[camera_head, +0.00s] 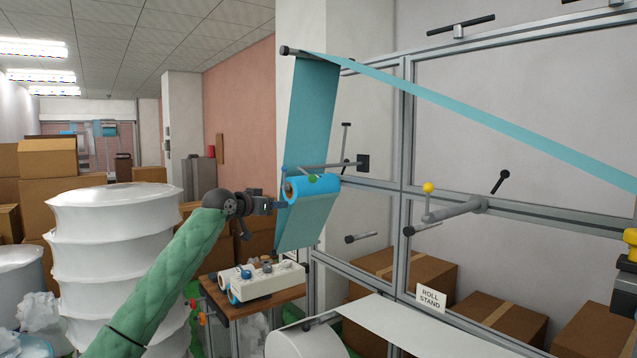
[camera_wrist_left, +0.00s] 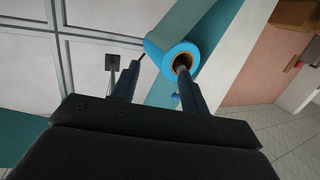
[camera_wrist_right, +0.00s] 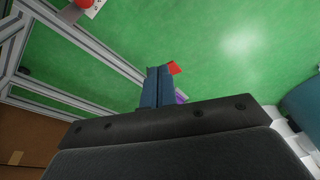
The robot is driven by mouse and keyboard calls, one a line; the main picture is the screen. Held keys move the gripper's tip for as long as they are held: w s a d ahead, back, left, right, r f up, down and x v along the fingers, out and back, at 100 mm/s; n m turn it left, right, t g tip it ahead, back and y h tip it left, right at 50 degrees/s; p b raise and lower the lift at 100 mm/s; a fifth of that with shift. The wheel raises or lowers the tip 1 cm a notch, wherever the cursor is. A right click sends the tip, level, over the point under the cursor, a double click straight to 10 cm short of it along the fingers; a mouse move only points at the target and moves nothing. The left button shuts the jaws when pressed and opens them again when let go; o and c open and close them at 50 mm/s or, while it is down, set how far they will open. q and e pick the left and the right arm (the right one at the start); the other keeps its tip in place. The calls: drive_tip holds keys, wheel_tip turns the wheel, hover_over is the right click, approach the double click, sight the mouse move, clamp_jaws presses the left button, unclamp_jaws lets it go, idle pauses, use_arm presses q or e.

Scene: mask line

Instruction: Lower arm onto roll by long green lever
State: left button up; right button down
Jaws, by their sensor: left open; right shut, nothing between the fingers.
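The blue roll (camera_head: 316,187) is on the frame, with a teal web hanging behind it. A grey arm (camera_head: 330,167) with a blue tip reaches across just above the roll. A small green piece (camera_head: 312,178) shows at the roll's top; I cannot make out a long lever. My left gripper (camera_head: 284,205) is open beside the roll's near end. In the left wrist view, the roll's end (camera_wrist_left: 181,55) and brown core show beyond the open fingers (camera_wrist_left: 160,78).
A yellow-knobbed lever (camera_head: 428,188) stands by a grey bar on the frame. A wooden side table (camera_head: 250,308) carries a white control box (camera_head: 262,284) below the left gripper. Stacked white rolls (camera_head: 105,235) stand left. A white roll (camera_head: 305,343) lies low in front.

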use_arm(q)
drive_tip(key=s+d+r+m+g+h, duration=0.2)
drive_tip(key=s+d+r+g+h, duration=0.3)
drive_tip(key=s+d+r+h, duration=0.25)
use_arm(e)
wheel_tip(320, 180, up, 7)
drive_tip(key=g, duration=0.1)
use_arm(q)
drive_tip(key=p+x, duration=0.3)
drive_tip(key=x, duration=0.4)
drive_tip(key=shift+w+a+y, duration=0.2)
drive_tip(key=shift+w+y, duration=0.2)
drive_tip(key=shift+y, duration=0.05)
use_arm(e)
wheel_tip(320, 180, down, 12)
drive_tip(key=s+d, duration=0.1)
drive_tip(key=s, duration=0.1)
drive_tip(key=shift+s+d, duration=0.4)
use_arm(q)
drive_tip(key=shift+f, duration=0.15)
